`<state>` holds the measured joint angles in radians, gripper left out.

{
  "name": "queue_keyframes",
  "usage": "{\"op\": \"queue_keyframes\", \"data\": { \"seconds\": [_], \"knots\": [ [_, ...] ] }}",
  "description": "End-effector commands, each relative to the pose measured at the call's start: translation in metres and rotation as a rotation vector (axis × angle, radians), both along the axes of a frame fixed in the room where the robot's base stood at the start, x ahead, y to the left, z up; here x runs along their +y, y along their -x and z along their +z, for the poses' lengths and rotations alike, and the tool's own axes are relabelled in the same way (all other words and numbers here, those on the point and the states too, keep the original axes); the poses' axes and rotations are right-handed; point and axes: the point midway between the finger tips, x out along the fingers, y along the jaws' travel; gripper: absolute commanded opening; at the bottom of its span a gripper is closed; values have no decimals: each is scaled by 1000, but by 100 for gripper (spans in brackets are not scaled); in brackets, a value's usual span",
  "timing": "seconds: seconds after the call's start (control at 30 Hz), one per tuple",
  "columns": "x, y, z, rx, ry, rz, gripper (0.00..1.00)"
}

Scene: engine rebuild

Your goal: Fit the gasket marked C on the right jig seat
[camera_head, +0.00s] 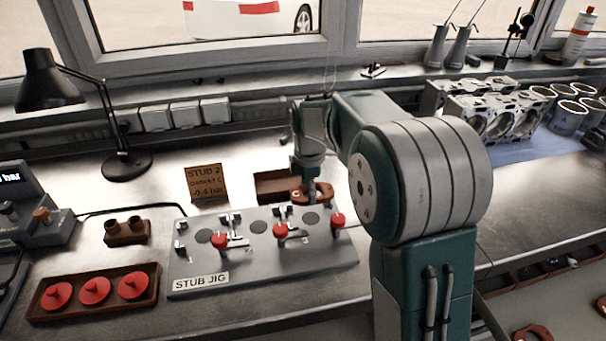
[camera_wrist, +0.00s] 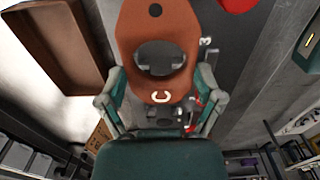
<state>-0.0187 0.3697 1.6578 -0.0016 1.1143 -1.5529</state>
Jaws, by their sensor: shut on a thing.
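The brown-orange gasket (camera_head: 299,196) is held above the right end of the grey stub jig (camera_head: 265,268). In the wrist view the gasket (camera_wrist: 185,30) shows a pale C near my gripper, a large centre hole and a small hole at its far end. My gripper (camera_head: 311,186) is shut on its near end, with a finger on each side in the wrist view (camera_wrist: 161,90). The right jig seat (camera_head: 311,218), a dark disc, lies just below the gasket in the head view. The gap between them is hard to judge.
Red knobs (camera_head: 280,231) stand along the jig. A brown tray (camera_head: 270,184) lies behind it, beside a card (camera_head: 206,183) reading "STUB 2, GASKET C, -0.4 bar". A tray of red discs (camera_head: 94,290) and a black lamp (camera_head: 126,164) are at left. Engine blocks (camera_head: 490,118) stand back right.

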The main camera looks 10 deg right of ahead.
Motion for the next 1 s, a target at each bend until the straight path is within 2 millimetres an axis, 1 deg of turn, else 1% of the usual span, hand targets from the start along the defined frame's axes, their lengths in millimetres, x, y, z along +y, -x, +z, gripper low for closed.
{"op": "queue_keyframes", "data": {
  "seconds": [0.17, 0.5, 0.6, 0.77, 1.0],
  "knots": [
    [0, 0, -5, 1, 0, 0, 37],
    [0, -1, -36, 2, 0, 0, 37],
    [0, 0, -43, 2, 0, 0, 37],
    [0, 0, -48, 0, 0, 0, 37],
    [0, 0, -48, 0, 0, 0, 37]
  ]
}}
